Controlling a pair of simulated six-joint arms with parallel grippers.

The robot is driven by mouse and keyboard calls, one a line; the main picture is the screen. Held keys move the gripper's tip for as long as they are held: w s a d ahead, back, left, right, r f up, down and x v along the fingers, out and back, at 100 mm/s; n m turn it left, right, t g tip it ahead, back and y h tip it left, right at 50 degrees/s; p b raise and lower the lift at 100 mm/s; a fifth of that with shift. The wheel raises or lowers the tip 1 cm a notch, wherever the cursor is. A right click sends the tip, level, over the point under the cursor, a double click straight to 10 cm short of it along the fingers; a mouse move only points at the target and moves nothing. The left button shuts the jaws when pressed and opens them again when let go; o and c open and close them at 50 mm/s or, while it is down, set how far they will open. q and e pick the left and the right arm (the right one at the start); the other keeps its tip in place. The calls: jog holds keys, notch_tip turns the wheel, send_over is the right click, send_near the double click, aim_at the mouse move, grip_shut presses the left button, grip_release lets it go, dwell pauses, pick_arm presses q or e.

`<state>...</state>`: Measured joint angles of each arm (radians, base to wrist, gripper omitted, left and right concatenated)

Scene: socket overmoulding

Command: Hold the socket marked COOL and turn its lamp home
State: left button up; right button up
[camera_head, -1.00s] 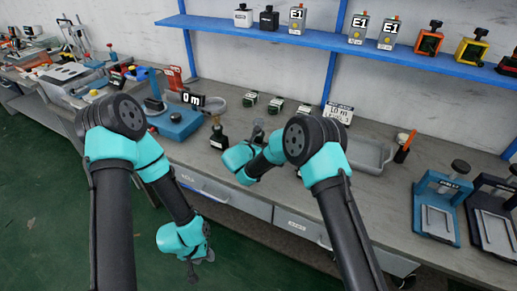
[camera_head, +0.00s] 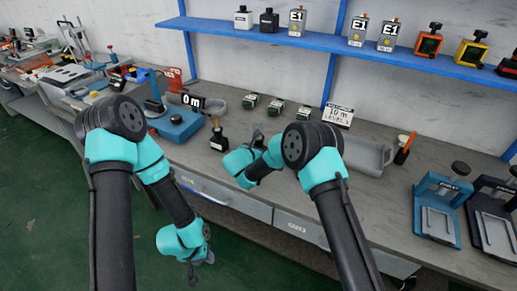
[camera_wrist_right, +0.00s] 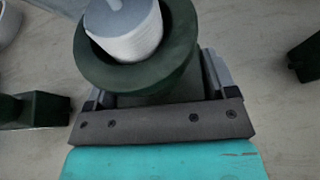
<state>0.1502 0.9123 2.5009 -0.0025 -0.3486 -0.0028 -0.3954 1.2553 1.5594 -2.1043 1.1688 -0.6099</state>
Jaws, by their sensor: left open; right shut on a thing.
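My right gripper (camera_wrist_right: 156,92) is shut on a dark green socket (camera_wrist_right: 180,75), with one finger on each side of it. A pale lamp base with ridges (camera_wrist_right: 135,40) stands in the socket's round mouth; its upper part is cut off by the frame. No COOL mark can be read. In the head view my right gripper (camera_head: 257,141) is over the bench front, small and partly hidden by its arm. My left gripper (camera_head: 194,274) hangs open and empty in front of the bench, pointing down. A brass-coloured lamp in a dark base (camera_head: 218,138) stands left of the right gripper.
Several dark green blocks (camera_head: 250,101) stand behind the right gripper. A blue press (camera_head: 175,120) is at left, a grey tray (camera_head: 368,155) and blue fixture (camera_head: 437,205) at right. Other dark green parts (camera_wrist_right: 40,110) flank the held socket. The blue shelf (camera_head: 340,42) is above.

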jog(key=shift+f, duration=1.45)
jog(key=shift+f, duration=0.25)
dwell(0.6)
